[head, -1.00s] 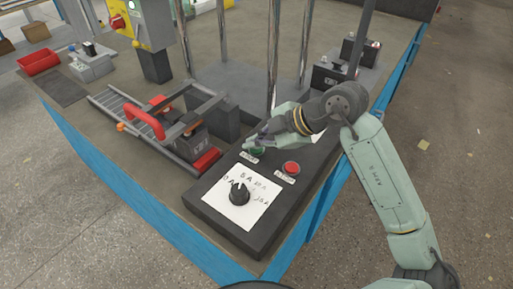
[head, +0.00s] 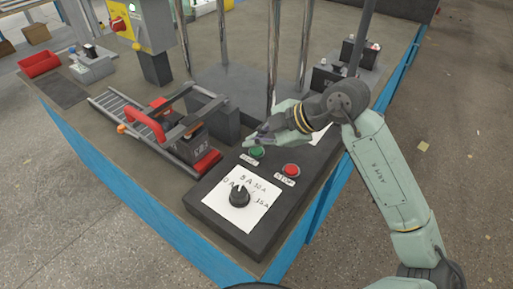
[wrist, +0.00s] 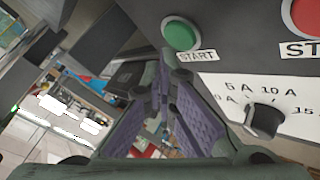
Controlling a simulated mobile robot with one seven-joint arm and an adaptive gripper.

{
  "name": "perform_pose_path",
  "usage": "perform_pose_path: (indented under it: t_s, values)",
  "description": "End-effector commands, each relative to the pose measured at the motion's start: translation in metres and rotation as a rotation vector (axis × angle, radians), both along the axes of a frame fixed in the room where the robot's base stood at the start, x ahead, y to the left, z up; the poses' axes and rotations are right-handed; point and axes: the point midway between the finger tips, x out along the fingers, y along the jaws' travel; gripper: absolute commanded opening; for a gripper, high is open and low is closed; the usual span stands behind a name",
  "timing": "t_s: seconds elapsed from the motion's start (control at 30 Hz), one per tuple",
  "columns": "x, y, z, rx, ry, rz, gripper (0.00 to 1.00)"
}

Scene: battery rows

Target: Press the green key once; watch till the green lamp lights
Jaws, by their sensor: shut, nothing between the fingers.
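The round green key (head: 257,152), labelled START, sits on a dark control box (head: 215,221) at the table's near corner. It also shows in the wrist view (wrist: 181,34), unlit. My gripper (head: 248,141) is shut and empty, its fingertips just behind and above the green key in the head view.
The red STOP key (head: 291,170) is close to the right of the green key. A dial (head: 239,196) on a white scale is in front. A battery in a frame (head: 187,144) is to the left. Metal posts (head: 273,60) stand behind my gripper.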

Motion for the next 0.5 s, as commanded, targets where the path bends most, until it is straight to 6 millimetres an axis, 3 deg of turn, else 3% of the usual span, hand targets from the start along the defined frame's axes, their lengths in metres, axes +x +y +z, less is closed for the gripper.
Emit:
perform_pose_path:
  t_s: [0.33,0.5]
  values:
    - [0.000,0.000,0.002,0.000,0.000,0.000,0.00]
    - [0.000,0.000,0.015,-0.001,0.000,-0.001,0.00]
